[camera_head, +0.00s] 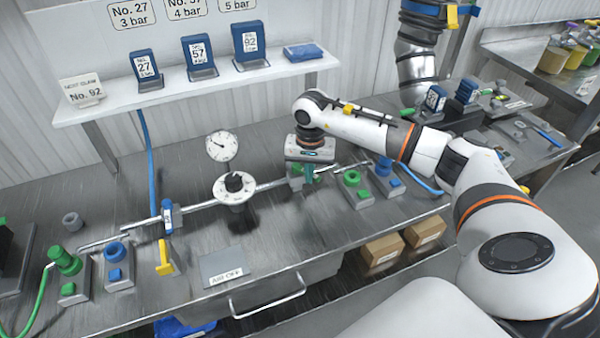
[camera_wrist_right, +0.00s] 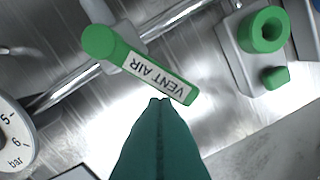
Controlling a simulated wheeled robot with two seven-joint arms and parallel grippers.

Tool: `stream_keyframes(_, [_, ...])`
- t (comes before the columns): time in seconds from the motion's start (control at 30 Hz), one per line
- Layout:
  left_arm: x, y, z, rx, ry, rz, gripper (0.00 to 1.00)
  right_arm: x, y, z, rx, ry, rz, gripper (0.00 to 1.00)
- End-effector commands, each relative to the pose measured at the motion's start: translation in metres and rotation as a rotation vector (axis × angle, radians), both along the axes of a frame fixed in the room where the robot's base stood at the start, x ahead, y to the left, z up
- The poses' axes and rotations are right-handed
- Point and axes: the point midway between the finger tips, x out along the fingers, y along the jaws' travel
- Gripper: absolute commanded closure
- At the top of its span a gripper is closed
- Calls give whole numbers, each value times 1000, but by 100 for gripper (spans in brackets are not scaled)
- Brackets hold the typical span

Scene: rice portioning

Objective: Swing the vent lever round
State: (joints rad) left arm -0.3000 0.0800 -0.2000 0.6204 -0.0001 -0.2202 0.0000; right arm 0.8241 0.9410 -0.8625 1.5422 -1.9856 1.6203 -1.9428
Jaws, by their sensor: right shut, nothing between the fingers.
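The vent lever (camera_wrist_right: 160,72) is a green bar with a white "VENT AIR" label in the right wrist view. Its round green hub (camera_wrist_right: 98,41) is at the upper left, and the bar slants down to the right, angled across the line of the metal pipe. My right gripper (camera_wrist_right: 161,101) has its dark green fingers shut and empty, with the tips at the lower edge of the label. I cannot tell whether they touch it. In the head view, my right gripper (camera_head: 309,178) points down at the pipe and partly hides the lever's green valve (camera_head: 296,171). My left gripper is not in view.
A gauge (camera_head: 221,147) and a dark knob on a white dial (camera_head: 234,187) stand left of my right gripper. Green and blue fittings (camera_head: 352,178) stand close on its right. A shelf (camera_head: 190,88) with blue packs is behind.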

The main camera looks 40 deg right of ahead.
Motion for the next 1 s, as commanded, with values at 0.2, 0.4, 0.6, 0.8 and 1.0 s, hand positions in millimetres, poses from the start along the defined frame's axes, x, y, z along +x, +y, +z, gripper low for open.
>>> stream_keyframes(0.2, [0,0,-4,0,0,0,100,1,-6,-1,-1,0,0,100])
stream_keyframes(0.4, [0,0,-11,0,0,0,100,2,-20,-2,0,0,-1,100])
stream_keyframes(0.6, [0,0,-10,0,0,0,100,2,-22,0,0,0,0,100])
stream_keyframes(0.8, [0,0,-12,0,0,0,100,4,-24,-1,0,0,0,100])
stream_keyframes(1.0, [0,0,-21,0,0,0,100,10,-36,-2,0,-1,-2,100])
